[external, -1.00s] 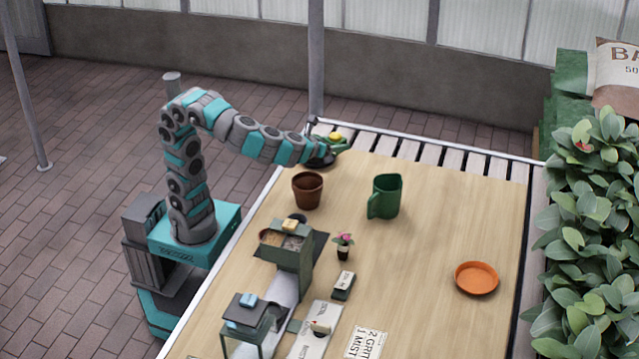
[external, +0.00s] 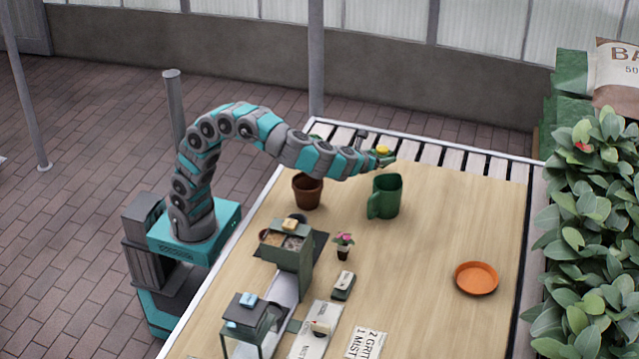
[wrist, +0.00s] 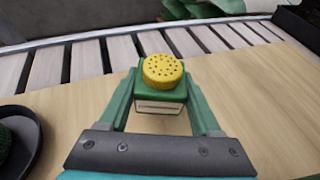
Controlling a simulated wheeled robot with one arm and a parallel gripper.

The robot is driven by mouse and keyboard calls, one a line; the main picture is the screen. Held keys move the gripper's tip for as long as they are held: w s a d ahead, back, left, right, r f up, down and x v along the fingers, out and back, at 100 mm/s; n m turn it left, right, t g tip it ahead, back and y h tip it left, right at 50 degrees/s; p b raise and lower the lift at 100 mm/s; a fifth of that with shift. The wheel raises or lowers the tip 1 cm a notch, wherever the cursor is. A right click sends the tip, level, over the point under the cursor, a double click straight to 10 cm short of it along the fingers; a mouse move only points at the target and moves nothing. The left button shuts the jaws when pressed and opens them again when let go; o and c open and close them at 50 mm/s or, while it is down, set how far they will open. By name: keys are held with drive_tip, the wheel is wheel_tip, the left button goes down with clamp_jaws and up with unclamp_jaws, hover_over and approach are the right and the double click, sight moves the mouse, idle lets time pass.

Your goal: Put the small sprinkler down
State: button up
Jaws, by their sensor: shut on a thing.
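The small sprinkler (wrist: 163,80) is a green block with a round yellow perforated cap. My gripper (wrist: 160,98) is shut on it, one green finger on each side, cap facing up. In the external view the sprinkler (external: 383,150) shows as a small yellow spot at the end of my gripper (external: 386,160). It is near the far end of the table, behind the green mug (external: 387,196). The wrist view shows bare wood around it. Its exact height over the table is hard to tell.
A brown pot (external: 307,190) stands left of the mug under my arm. A black dish (wrist: 25,160) with something green is at the wrist view's lower left. An orange saucer (external: 476,278) lies at right. The wooden table (external: 440,235) is clear between mug and saucer.

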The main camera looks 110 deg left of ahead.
drive_tip(key=shift+w, duration=0.55)
drive_tip(key=shift+w+a+f, duration=0.15)
drive_tip(key=shift+w, duration=0.15)
drive_tip(key=shift+f, duration=1.65)
drive_tip(key=shift+f, duration=0.1)
drive_tip(key=o, duration=1.5)
